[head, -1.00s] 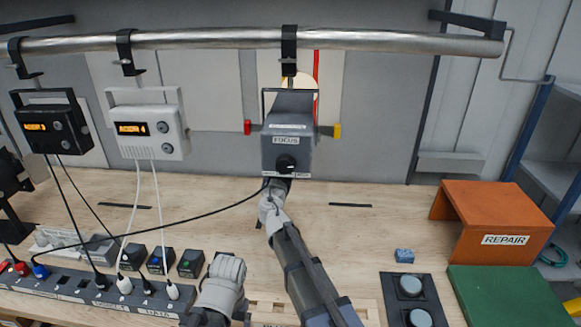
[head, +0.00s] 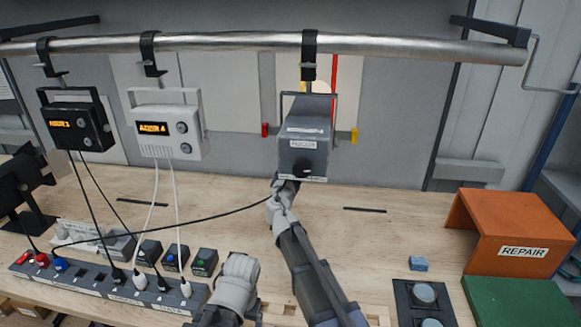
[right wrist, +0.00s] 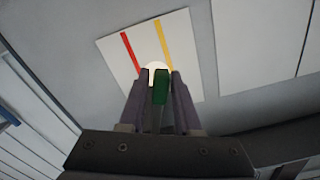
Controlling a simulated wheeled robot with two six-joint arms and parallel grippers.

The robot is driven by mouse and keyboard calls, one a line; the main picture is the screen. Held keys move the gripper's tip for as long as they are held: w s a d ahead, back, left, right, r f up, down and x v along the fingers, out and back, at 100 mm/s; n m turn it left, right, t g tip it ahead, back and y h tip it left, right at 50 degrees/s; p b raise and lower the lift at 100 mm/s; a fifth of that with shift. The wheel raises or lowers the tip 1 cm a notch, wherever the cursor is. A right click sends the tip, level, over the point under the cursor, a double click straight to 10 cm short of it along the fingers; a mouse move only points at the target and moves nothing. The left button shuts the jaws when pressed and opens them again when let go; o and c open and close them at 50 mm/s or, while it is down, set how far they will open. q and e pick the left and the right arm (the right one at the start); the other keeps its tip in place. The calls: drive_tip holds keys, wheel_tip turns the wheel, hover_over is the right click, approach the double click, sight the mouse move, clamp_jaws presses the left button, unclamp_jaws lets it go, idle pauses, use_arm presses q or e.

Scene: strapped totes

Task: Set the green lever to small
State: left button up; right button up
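A grey box (head: 303,150) labelled FOCUS hangs from the metal rail, with a black knob (head: 302,170) on its front. My right gripper (head: 283,186) is just under the box's lower front edge, its fingers hardly visible in the head view. In the right wrist view a green lever (right wrist: 161,87) stands between the two fingers of my right gripper (right wrist: 160,85). Thin gaps seem to show on both sides of it. The lever is hidden in the head view. My left gripper (head: 237,283) is low over the front of the bench, its fingers not visible.
A black unit (head: 77,122) and a white unit (head: 166,128) hang to the left, with cables to a socket strip (head: 92,287). A white panel (right wrist: 178,48) with red and yellow strips and a pale round spot is behind. An orange REPAIR stand (head: 512,228) is at right.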

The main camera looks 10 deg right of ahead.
drive_tip(key=shift+o, duration=1.4)
drive_tip(key=v, duration=0.8)
